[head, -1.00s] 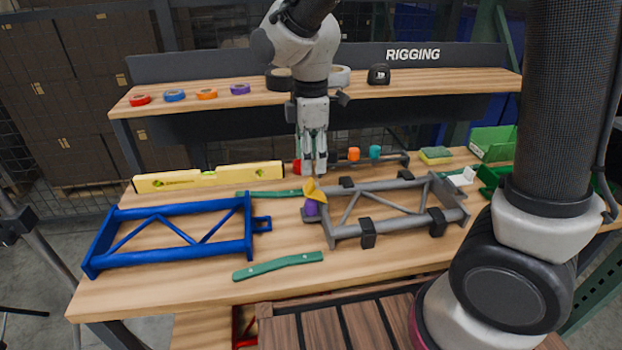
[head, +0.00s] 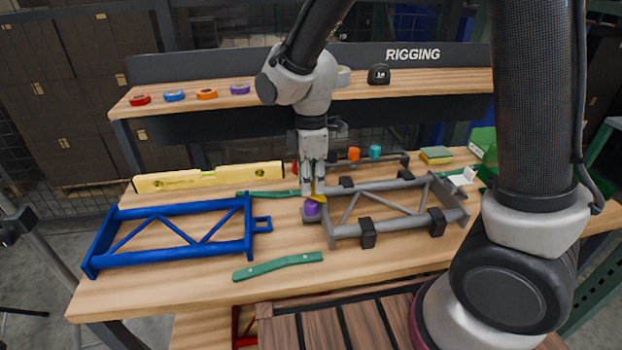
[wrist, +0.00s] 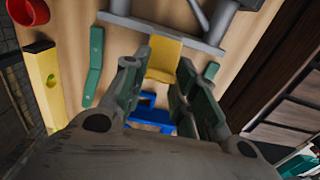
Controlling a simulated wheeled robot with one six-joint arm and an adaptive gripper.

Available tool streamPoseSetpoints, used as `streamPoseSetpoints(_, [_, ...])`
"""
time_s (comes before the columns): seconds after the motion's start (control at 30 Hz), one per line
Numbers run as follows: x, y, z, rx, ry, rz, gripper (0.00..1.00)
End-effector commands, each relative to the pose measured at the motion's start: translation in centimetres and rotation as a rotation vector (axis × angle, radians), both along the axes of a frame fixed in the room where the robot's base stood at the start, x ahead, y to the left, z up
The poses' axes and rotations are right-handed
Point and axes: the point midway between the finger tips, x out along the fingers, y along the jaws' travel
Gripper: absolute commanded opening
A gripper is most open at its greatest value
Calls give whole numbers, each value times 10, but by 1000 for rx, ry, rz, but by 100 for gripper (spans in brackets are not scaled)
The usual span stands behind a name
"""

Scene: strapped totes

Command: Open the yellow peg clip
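The yellow peg clip (head: 319,197) sits at the left end of the grey frame (head: 340,235), just above a purple peg (head: 311,209). In the wrist view the clip shows as a yellow flap (wrist: 165,55) at the fingertips. My gripper (head: 313,191) points down over the clip and hides part of it in the head view. In the wrist view the fingers (wrist: 163,68) are apart, one on each side of the flap. I cannot tell whether either finger touches it.
A blue frame (head: 175,257) lies to the left, with green bars (head: 278,266) on the table near it. A yellow level (head: 210,177) lies behind. Orange and teal pieces (head: 375,152) stand on a rack at the back. The bare front table edge is free.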

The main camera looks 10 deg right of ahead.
Motion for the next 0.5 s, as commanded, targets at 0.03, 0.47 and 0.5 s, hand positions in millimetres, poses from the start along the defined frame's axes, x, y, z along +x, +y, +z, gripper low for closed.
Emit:
streamPoseSetpoints(0.03, [0, 0, 0, 0, 0, 0, 4])
streamPoseSetpoints(0.47, [1, -8, 4, 108, -2, -8, 4])
streamPoseSetpoints(0.5, [1, -9, 5, 134, -2, -7, 4])
